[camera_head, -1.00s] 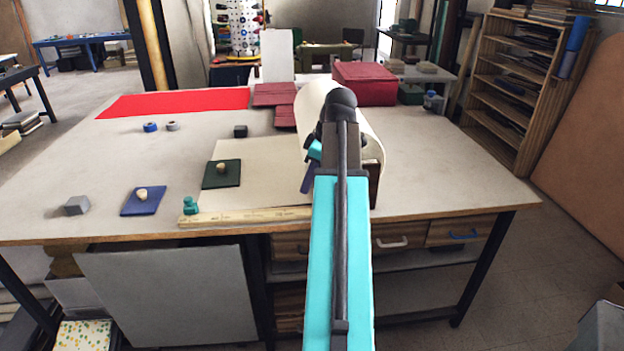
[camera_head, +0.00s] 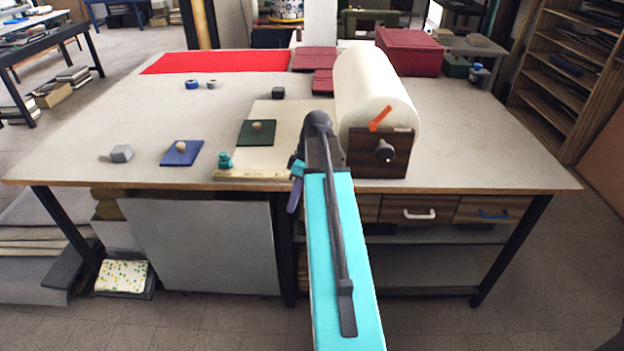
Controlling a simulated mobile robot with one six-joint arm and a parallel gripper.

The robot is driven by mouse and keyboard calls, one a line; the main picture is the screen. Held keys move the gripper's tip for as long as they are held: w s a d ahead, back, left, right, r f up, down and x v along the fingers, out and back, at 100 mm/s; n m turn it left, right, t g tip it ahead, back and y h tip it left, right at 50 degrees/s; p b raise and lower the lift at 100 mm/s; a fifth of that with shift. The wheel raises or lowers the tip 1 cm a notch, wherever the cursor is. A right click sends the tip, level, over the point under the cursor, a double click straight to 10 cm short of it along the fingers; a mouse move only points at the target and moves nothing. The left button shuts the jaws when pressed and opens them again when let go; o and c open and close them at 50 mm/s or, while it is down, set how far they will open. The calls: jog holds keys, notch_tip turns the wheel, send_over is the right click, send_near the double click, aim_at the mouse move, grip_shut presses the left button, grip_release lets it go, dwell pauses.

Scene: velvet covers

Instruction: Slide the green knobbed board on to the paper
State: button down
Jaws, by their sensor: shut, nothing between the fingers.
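The green knobbed board (camera_head: 247,136) lies flat at the left edge of the cream paper (camera_head: 289,112), with its round wooden knob on top. Most or all of it appears to be over the paper; I cannot tell whether its left side overhangs. The paper runs left from a large roll (camera_head: 368,84). My gripper (camera_head: 294,198) shows only partly as a purple piece beside my arm, near the table's front edge and to the right of the board, apart from it. It is shut and empty. My arm hides part of the paper's right side.
Red cloth (camera_head: 215,62) lies at the back. The left of the table (camera_head: 120,115) has free room.

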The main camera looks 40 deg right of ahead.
jog(key=s+a+f+n+g, duration=0.1)
jog(key=s+a+f+g, duration=0.15)
jog(key=a+f, duration=0.9)
jog(key=s+a+f+g, duration=0.2)
jog(key=a+f+g, duration=0.1)
jog(key=a+f, duration=0.85)
jog(key=s+a+f+m+h, duration=0.2)
jog(key=s+a+f+m, duration=0.1)
jog(key=s+f, duration=0.6)
jog(key=s+a+f+m+h, duration=0.2)
jog(key=s+a+f+m, duration=0.2)
jog(key=s+f, duration=0.5)
jog(key=shift+s+a+f+g, duration=0.2)
jog(key=shift+a+f+g, duration=0.2)
jog(key=shift+f, duration=0.5)
